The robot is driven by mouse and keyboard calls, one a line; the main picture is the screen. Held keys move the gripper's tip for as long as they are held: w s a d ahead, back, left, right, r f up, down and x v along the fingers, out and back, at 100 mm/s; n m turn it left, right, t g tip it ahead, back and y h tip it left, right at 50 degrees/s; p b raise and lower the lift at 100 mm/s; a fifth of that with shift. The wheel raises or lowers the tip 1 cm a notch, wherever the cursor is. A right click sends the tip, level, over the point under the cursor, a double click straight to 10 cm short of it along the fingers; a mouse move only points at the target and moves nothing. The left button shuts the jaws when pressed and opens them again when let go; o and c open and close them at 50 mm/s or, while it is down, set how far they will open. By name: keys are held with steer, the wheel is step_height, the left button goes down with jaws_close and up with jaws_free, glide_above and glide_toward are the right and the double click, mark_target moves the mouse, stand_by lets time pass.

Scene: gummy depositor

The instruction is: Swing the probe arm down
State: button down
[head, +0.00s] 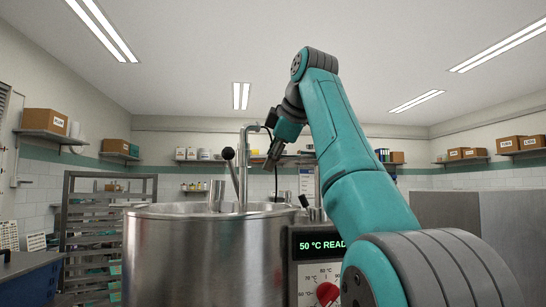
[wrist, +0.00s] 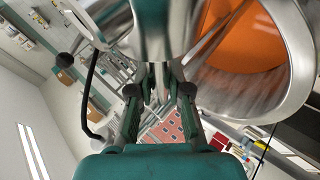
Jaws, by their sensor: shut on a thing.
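The probe arm (head: 243,170) is a bright metal tube standing up at the kettle, bent over at its top towards my gripper (head: 271,157). A thin dark cable hangs near it. In the wrist view my gripper (wrist: 159,82) has its two dark fingers closed around a narrow metal part of the probe arm. The exact contact is partly hidden behind shiny metal. The steel kettle (head: 205,255) stands below, and orange liquid (wrist: 243,38) shows inside it in the wrist view.
A lever with a black knob (head: 229,154) rises just left of the probe arm. A control panel (head: 318,270) reading 50 °C READY, with a red dial (head: 327,292), sits right of the kettle. A rack (head: 85,235) stands at left.

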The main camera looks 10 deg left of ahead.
steer(key=shift+a+f, duration=0.1)
steer(key=c, duration=1.1)
jaws_free()
steer(key=v, duration=1.2)
